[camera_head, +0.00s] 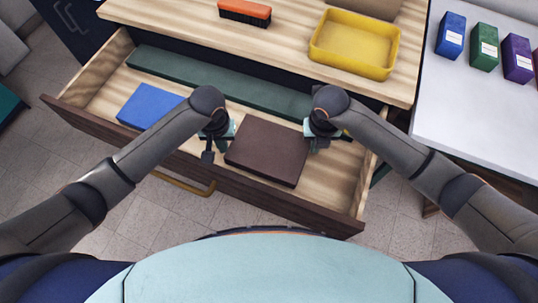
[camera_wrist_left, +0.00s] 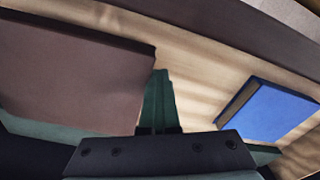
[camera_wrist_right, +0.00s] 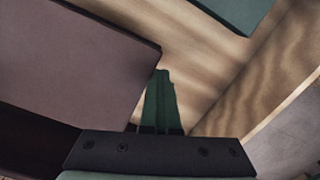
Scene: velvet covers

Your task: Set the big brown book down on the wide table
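The big brown book (camera_head: 267,150) lies flat in or just above the open drawer (camera_head: 342,187), between my two grippers. My left gripper (camera_head: 212,150) is at its left edge and my right gripper (camera_head: 315,145) at its right edge. Each wrist view shows the fingers together beside the book, which also shows in the left wrist view (camera_wrist_left: 70,75) and the right wrist view (camera_wrist_right: 70,70). I cannot tell whether the fingers press on the book or whether it is clear of the drawer floor. The wide table (camera_head: 285,30) is behind the drawer.
A white side table (camera_head: 465,110) at right holds several small coloured boxes.

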